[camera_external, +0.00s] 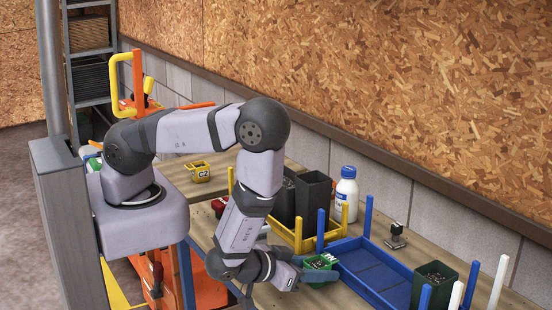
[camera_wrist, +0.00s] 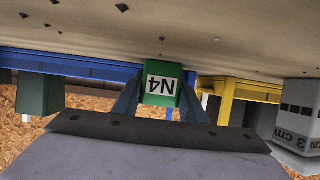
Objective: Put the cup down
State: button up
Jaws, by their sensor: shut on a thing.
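A green cup (camera_external: 318,264) with dark, grainy contents is between the fingers of my gripper (camera_external: 308,264), at the near left corner of the blue tray.
A yellow tray (camera_external: 301,244) holds black containers (camera_external: 313,195). A white bottle (camera_external: 346,194) stands behind. A yellow cup marked C2 (camera_external: 199,172) is farther left.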

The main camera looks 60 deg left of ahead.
jog(key=shift+r, duration=0.1)
jog(key=shift+r+p, duration=0.65)
notch_tip(320, 180, up, 3)
jog(key=shift+f+p, duration=0.1)
jog(key=shift+p, duration=1)
jog(key=s, duration=1.8)
jog(key=shift+f, duration=0.4)
